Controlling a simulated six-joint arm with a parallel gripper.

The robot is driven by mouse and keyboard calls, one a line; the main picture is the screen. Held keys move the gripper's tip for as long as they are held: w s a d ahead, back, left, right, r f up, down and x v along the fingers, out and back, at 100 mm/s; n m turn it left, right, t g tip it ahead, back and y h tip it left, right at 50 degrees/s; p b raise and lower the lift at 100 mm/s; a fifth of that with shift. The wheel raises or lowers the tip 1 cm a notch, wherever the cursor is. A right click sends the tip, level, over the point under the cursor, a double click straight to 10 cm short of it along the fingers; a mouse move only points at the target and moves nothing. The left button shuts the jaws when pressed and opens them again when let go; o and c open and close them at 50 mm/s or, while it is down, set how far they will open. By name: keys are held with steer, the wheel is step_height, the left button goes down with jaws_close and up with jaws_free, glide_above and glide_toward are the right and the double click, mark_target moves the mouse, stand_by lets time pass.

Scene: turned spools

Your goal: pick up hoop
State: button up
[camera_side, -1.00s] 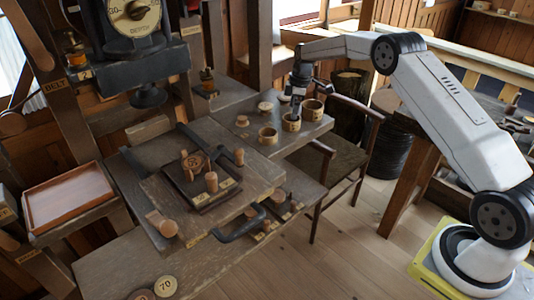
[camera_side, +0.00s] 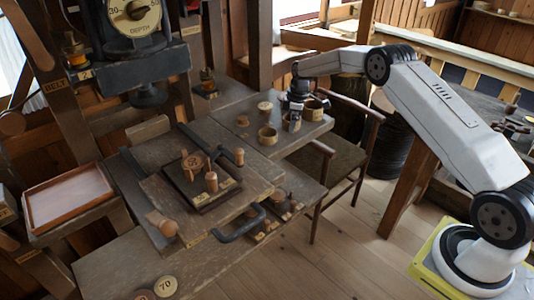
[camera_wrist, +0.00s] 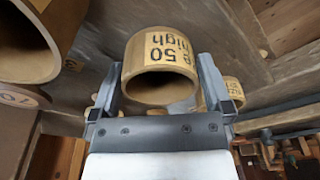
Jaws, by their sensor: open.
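A tan hoop marked "50 high" (camera_wrist: 160,50) stands between the two fingers of my gripper (camera_wrist: 160,65) in the wrist view. My gripper is open, with one finger on each side of the hoop. I cannot tell whether either finger touches it. In the side view my gripper (camera_side: 293,113) is low over the side bench, and the hoop (camera_side: 291,124) shows partly below it. Another hoop (camera_side: 268,136) stands to its left and front, and a wider one (camera_side: 313,109) to its right.
A capped spool (camera_side: 265,108) stands behind and left on the same bench (camera_side: 238,137). A large hoop (camera_wrist: 30,40) is close at the left in the wrist view. The main bench with a dark board and pegs lies further left, with an empty tray (camera_side: 68,196) beyond.

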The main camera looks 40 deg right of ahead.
steer(key=shift+c, duration=0.2)
steer(key=c, duration=0.9)
steer(key=shift+r, duration=0.2)
steer(key=shift+r, duration=1.5)
steer(key=s+a+r, duration=0.3)
steer(key=s+r, duration=0.6)
steer(key=s, duration=0.4)
steer(key=shift+s+r, duration=0.3)
steer(key=shift+s, duration=0.05)
steer(key=shift+a, duration=0.1)
